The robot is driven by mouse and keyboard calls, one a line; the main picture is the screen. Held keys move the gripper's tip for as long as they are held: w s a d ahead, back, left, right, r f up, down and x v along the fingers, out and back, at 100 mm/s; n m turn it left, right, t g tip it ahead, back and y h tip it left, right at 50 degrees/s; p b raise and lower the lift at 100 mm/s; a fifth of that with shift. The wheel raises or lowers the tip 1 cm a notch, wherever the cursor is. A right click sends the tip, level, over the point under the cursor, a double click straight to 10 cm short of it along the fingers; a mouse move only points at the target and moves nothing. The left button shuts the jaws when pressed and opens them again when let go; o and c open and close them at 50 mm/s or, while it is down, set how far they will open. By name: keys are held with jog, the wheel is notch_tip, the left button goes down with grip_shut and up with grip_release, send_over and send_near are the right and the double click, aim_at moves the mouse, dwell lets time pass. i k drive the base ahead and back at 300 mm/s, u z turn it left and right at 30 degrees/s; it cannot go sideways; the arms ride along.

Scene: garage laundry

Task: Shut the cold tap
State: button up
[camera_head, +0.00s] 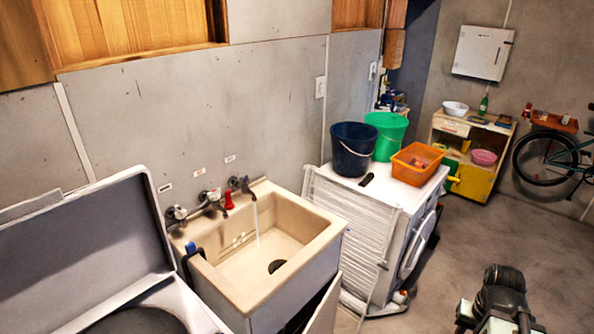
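A cream laundry sink (322,232) stands against the grey wall. Above its back edge are a left tap (178,212), a middle tap (211,197) and a right tap (241,184). A thin stream of water (257,220) falls from the right tap's spout into the basin. A red object (228,201) hangs between the middle and right taps. Small labels on the wall above the taps are too small to read, so I cannot tell which tap is marked cold. Part of my arm shows at the bottom right, far from the taps; no gripper fingers can be made out.
An open-lidded washer (90,250) stands left of the sink. Right of it, a white machine (400,212) carries a dark blue bucket (353,150), a green bucket (386,135) and an orange basket (416,165). A bicycle (560,155) is at the right. The floor (450,255) at right is clear.

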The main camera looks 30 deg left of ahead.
aim_at(244, 180)
jog(key=z, duration=0.45)
jog(key=i, duration=2.15)
jog(key=u, duration=3)
jog(key=i, duration=1)
jog(key=u, duration=0.05)
